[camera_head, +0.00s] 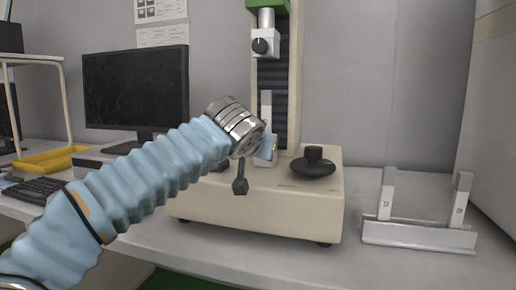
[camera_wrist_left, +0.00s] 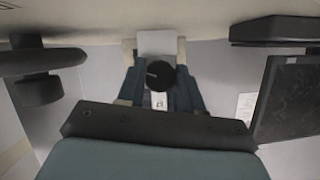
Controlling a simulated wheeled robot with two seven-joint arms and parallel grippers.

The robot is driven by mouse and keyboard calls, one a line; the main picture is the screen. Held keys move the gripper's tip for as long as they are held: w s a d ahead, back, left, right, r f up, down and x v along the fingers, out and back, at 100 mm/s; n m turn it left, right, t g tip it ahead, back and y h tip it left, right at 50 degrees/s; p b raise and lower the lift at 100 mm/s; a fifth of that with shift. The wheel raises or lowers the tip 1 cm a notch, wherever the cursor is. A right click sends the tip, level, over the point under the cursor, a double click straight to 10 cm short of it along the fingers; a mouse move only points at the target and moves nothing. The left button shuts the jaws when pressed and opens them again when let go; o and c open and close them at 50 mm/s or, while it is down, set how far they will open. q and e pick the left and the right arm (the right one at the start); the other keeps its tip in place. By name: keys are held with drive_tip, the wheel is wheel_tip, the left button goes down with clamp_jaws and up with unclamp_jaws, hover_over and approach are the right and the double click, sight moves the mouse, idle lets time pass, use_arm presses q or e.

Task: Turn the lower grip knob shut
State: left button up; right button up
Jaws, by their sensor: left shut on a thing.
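The lower grip is mostly hidden behind my left wrist in the head view. In the left wrist view the grip's pale block (camera_wrist_left: 157,42) shows, with its round black knob (camera_wrist_left: 161,77) in front, bearing a short light mark. My left gripper (camera_head: 263,151) is at the lower grip, low on the machine's column. In the left wrist view its teal fingers (camera_wrist_left: 160,88) lie on both sides of the knob, shut on it. A pale specimen strip (camera_head: 266,103) stands upright above the lower grip. The upper grip's black knob (camera_head: 260,46) is higher up. My right gripper is not in view.
The cream machine base (camera_head: 265,213) carries a black mushroom-shaped button (camera_head: 313,162) to the right. A rack (camera_head: 418,237) with two upright strips stands further right. A monitor (camera_head: 136,92), keyboard (camera_head: 35,190) and yellow tray (camera_head: 48,160) are at the left.

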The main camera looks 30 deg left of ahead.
use_arm(q)
drive_tip(key=shift+m, duration=0.4)
drive_tip(key=shift+y, duration=0.4)
drive_tip(key=o, duration=1)
drive_tip(key=shift+o, duration=0.2)
drive_tip(key=v, duration=1.3)
drive_tip(key=shift+s+p, duration=0.3)
drive_tip(key=shift+s, duration=0.05)
drive_tip(key=shift+d+r, duration=0.1)
drive_tip(key=shift+r, duration=0.05)
